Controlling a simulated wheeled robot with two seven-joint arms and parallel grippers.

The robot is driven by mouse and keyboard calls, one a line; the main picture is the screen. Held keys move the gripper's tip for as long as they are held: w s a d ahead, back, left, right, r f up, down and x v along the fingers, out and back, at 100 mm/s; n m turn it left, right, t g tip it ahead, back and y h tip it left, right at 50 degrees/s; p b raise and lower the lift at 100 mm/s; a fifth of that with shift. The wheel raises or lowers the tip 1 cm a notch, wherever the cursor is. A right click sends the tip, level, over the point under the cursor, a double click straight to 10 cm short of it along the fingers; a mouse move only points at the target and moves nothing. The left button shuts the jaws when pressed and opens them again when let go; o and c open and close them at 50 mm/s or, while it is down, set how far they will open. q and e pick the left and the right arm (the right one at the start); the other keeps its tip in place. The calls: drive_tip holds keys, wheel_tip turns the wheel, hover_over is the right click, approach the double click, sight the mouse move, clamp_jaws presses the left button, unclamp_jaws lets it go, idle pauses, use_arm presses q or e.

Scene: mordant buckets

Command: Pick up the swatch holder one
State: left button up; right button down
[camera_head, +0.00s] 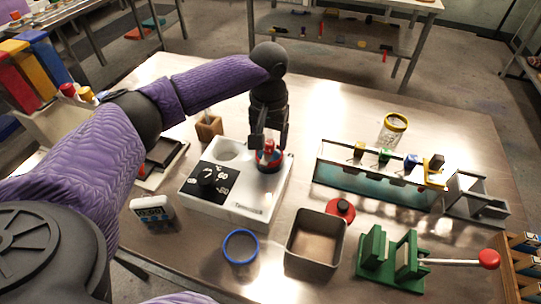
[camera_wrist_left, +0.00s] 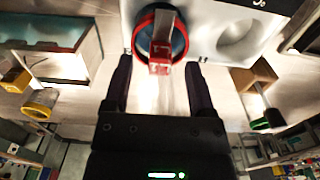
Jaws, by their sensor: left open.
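The swatch holder one (camera_head: 269,146) is a small red piece with a pale mark on it. It stands in a round well with a red and blue rim (camera_head: 277,164) on a white bath unit (camera_head: 248,208). My left gripper (camera_head: 268,138) comes down over it from above. In the left wrist view, the red holder (camera_wrist_left: 160,62) and a clear strip near it lie between the two fingers of the left gripper (camera_wrist_left: 160,70). The fingers are apart, with a gap on both sides of the holder. My right gripper is not in view.
A second well (camera_head: 231,150) in the unit looks empty. A wooden block (camera_head: 209,127) stands behind it. A teal trough rack (camera_head: 372,182) with coloured clips is at right. A grey square bin (camera_head: 316,243), blue-rimmed cup (camera_head: 241,247) and green press (camera_head: 391,258) stand in front.

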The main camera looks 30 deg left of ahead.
use_arm(q)
wheel_tip(320, 180, down, 2)
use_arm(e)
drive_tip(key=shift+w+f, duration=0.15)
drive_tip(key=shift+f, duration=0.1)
use_arm(q)
clamp_jaws()
drive_tip(key=shift+r, duration=0.1)
